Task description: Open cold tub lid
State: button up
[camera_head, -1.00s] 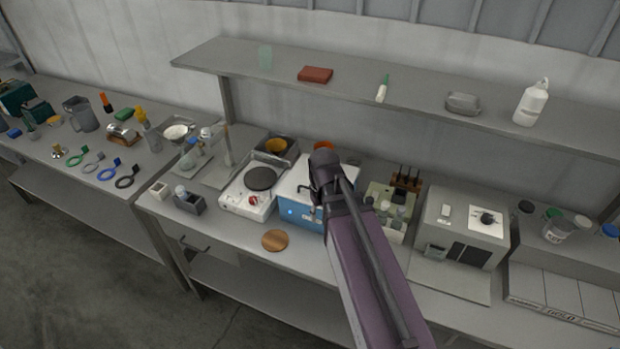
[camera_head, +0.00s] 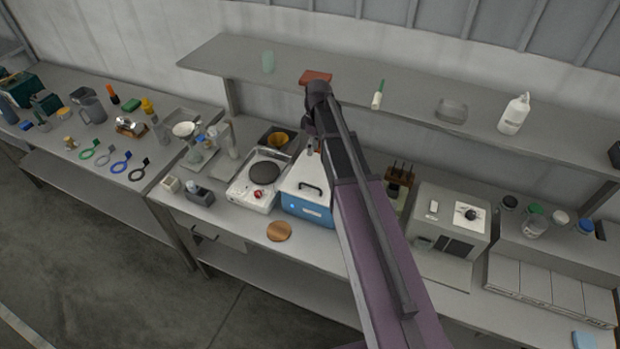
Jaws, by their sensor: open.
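The cold tub (camera_head: 307,209) is a blue box on the middle bench. Its white lid (camera_head: 297,182) lies flat on top and looks closed, with a black handle (camera_head: 311,187) near its front edge. My arm crosses in front of the tub's right side and hides part of it. My gripper (camera_head: 311,146) is small and partly hidden by my own wrist. It appears above the lid's back part, apart from the handle, with nothing seen in it.
A hot plate (camera_head: 263,174) stands close left of the tub. A round wooden disc (camera_head: 279,231) lies in front. A grey box instrument (camera_head: 449,222) stands to the right. A shelf (camera_head: 226,63) with a red block (camera_head: 316,77) and bottles overhangs behind, near my wrist.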

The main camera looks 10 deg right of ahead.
jog(key=shift+f, duration=0.15)
jog(key=b, duration=1.4)
send_over(310, 181)
jog(key=s+a, duration=0.1)
jog(key=s, duration=0.3)
notch_tip(310, 181, down, 13)
jog(key=shift+s+f, duration=0.15)
jog(key=shift+c, duration=0.2)
grip_shut()
